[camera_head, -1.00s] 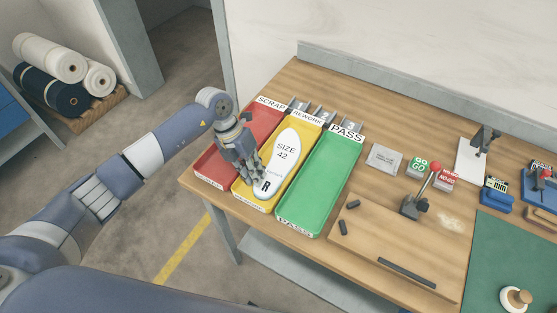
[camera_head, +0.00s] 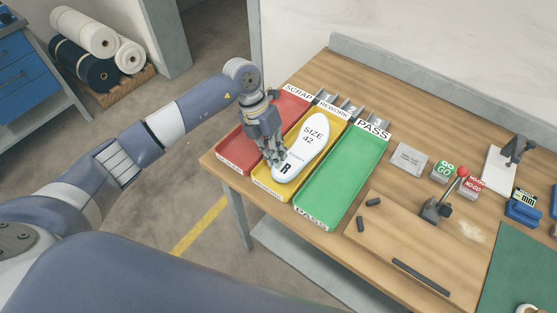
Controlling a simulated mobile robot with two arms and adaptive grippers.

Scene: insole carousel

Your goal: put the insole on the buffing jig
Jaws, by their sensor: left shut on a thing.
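The white insole (camera_head: 313,138), marked SIZE 42 and R, is at the yellow REWORK tray (camera_head: 291,194), its heel toward the front. My left gripper (camera_head: 277,163) is shut on the insole's left edge near the heel. Its fingers hide part of that edge. I cannot tell whether the insole is lifted off the tray floor. A wooden board (camera_head: 400,235) with dark stops and a red-knobbed clamp (camera_head: 437,208) lies right of the trays and looks like the buffing jig. It holds no insole. My right gripper is not in view.
The red SCRAP tray (camera_head: 236,157) and green PASS tray (camera_head: 343,175) flank the yellow one. A grey plate (camera_head: 409,158) and GO/NO-GO blocks (camera_head: 445,171) stand behind the board. A green mat (camera_head: 520,265) lies at the right.

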